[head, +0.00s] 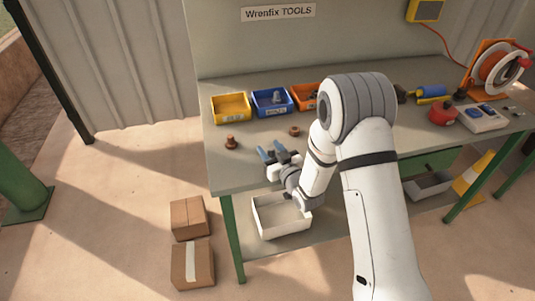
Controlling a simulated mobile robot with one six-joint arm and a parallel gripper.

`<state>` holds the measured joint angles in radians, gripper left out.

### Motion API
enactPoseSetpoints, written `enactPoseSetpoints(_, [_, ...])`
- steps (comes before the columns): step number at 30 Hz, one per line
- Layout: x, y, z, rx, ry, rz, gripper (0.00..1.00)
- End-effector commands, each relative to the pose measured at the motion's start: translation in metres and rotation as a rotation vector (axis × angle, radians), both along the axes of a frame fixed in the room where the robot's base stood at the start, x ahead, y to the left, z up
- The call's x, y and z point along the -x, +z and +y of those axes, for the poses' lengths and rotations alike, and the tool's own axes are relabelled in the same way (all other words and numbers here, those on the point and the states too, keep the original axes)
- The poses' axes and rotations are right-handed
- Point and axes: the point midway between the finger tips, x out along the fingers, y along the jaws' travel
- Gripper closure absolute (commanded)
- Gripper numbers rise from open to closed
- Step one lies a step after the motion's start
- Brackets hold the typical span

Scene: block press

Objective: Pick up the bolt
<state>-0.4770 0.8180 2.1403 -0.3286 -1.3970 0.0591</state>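A rust-brown bolt (231,142) stands on the left part of the grey workbench (232,175), in front of the yellow bin. My gripper (273,153) is to the right of the bolt and apart from it, over the bench near its front edge. Its two blue-grey fingers show a gap between them, with nothing seen in it. A smaller rust-brown piece (294,131), perhaps a nut, lies on the bench beyond my gripper.
Yellow (231,108), blue (272,102) and orange (304,97) bins line the back of the bench. My arm hides the bench's middle. A red object (442,114) and a cable reel (498,68) are at right. A white tray (283,216) is below.

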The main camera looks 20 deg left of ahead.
Motion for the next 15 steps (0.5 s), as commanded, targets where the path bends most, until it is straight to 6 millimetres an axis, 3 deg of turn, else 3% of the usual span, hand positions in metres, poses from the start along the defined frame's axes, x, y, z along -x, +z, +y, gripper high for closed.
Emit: enactPoseSetpoints(15, [-0.0003, 0.0001, -0.001, 0.0, -0.001, 0.0, 0.99])
